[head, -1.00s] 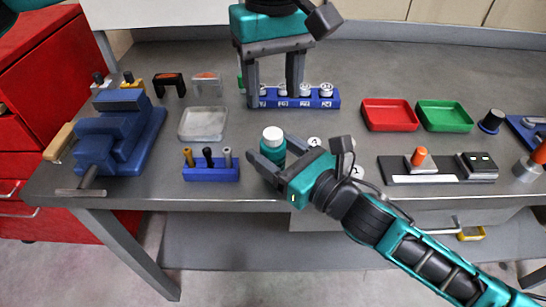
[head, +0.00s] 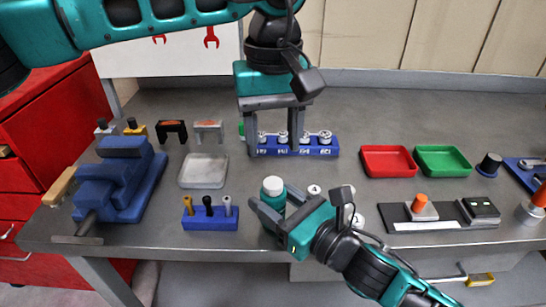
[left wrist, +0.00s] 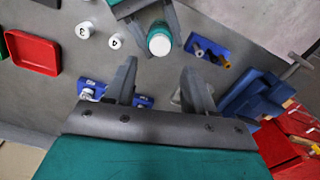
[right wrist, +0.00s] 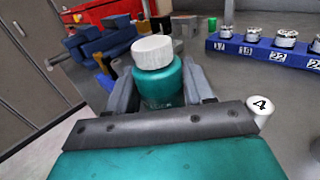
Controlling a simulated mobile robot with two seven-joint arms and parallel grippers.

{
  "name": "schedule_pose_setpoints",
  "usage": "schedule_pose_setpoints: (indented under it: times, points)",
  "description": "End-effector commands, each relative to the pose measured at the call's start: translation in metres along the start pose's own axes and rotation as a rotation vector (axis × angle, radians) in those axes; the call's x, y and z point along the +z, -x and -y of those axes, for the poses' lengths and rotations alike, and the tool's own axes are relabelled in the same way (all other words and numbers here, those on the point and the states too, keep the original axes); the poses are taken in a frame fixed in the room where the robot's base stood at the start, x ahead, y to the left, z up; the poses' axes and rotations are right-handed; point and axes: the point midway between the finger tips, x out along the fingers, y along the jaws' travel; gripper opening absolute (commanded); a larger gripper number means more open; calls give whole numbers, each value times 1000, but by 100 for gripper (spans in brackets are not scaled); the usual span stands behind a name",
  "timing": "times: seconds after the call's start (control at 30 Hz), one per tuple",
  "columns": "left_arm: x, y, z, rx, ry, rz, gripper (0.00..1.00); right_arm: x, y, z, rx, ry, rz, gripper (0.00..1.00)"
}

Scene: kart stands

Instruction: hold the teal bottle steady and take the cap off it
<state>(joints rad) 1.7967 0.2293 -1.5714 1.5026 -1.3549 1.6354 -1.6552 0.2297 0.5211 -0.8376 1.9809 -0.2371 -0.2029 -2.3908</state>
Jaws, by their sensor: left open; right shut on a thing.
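The teal bottle (head: 274,200) with its white cap (head: 273,184) stands upright near the front of the bench. My right gripper (head: 268,214) is shut on the bottle's body from the front right. In the right wrist view the bottle (right wrist: 158,88) sits between the fingers, with the cap (right wrist: 152,51) clear above them. My left gripper (head: 276,150) is open and empty, pointing down behind and above the bottle. In the left wrist view the cap (left wrist: 159,44) shows beyond the open fingers (left wrist: 157,85). The bottle's lower part is hidden by my right gripper.
A blue rack of numbered pieces (head: 322,148) stands behind the bottle. A blue holder with several pegs (head: 208,218) and a clear dish (head: 203,171) lie left. A blue vise (head: 125,180) is further left. Red (head: 387,163) and green (head: 443,162) trays stand right. Numbered white pieces are close by.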

Motion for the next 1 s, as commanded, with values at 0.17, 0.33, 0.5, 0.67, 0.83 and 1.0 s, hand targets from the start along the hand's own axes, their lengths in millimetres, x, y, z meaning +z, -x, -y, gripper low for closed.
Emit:
schedule_pose_setpoints:
  times: [0.17, 0.33, 0.5, 0.67, 0.83, 1.0]
  points:
    - [0, 0, 0, -1, -308, -1, 54, 0, 0, 0, 0, 0, 0, 0]
    - [0, 0, 0, -1, -613, 1, 54, 0, 0, 0, 0, 0, 0, 0]
    - [0, 0, 0, -1, -845, 1, 54, 0, 0, 0, 0, 0, 0, 0]
    - [0, 0, 0, 0, -962, 0, 54, 0, 0, 0, 0, 0, 0, 0]
    - [0, -11, 0, -1, -995, 3, 54, 0, 0, 0, 0, 0, 0, 0]
    - [0, -36, 0, -1, -994, 3, 54, 0, 0, 0, 0, 0, 0, 0]
